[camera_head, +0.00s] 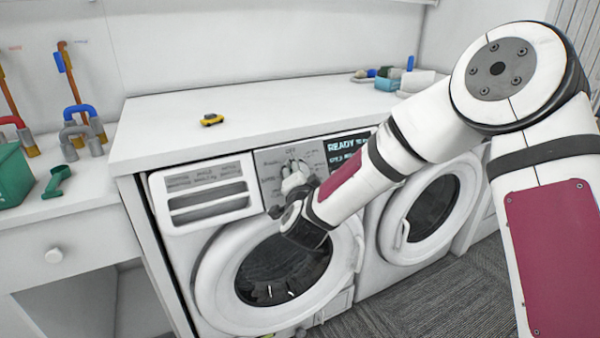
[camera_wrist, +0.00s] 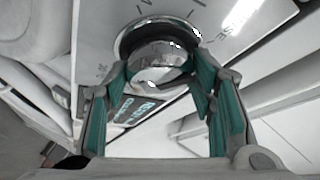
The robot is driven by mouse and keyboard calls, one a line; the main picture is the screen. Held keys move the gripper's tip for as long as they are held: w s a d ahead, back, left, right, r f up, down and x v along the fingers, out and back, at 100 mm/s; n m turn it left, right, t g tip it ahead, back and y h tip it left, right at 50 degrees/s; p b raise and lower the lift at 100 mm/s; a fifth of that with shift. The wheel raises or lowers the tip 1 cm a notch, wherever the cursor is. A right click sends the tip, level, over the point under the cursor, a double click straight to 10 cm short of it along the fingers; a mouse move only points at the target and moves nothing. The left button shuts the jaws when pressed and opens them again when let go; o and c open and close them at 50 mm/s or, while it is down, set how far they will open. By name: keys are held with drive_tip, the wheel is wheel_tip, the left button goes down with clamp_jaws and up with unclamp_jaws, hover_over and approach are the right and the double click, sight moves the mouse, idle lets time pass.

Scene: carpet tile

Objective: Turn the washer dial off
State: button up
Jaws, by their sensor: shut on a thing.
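The washer (camera_head: 210,232) is the left one of two white front-loaders under a white counter. Its control panel (camera_head: 266,163) has a drawer front on the left, a dial in the middle and a lit display (camera_head: 347,141) on the right. In the wrist view the round metallic dial (camera_wrist: 158,50) is between the fingertips of my gripper (camera_wrist: 160,72), one finger on each side. My gripper is shut on the dial. In the head view my gripper (camera_head: 292,178) is at the panel and largely covers the dial. The pointer's exact setting cannot be read.
A second front-loader (camera_head: 395,225) stands to the right. A yellow toy car (camera_head: 212,119) lies on the counter (camera_head: 165,140), with small items at its far right. A lower side table on the left holds a teal bin (camera_head: 12,175) and tools. Grey carpet lies below.

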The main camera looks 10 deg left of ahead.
drive_tip(key=m+g+p, duration=0.1)
drive_tip(key=m, duration=0.1)
drive_tip(key=m+h+p, duration=0.1)
drive_tip(key=m, duration=0.1)
drive_tip(key=m+g+h+p, duration=0.1)
drive_tip(key=m+p, duration=0.1)
drive_tip(key=shift+a+r+m+g, duration=0.15)
drive_tip(key=shift+r+m+g, duration=0.15)
drive_tip(key=shift+m+g+h+p, duration=0.3)
drive_tip(key=shift+m+g+p, duration=0.7)
drive_tip(key=shift+m+p, duration=0.9)
drive_tip(key=shift+w, duration=0.1)
drive_tip(key=o, duration=1.1)
drive_tip(key=shift+o, duration=0.2)
drive_tip(key=v, duration=1.2)
drive_tip(key=shift+r, duration=0.1)
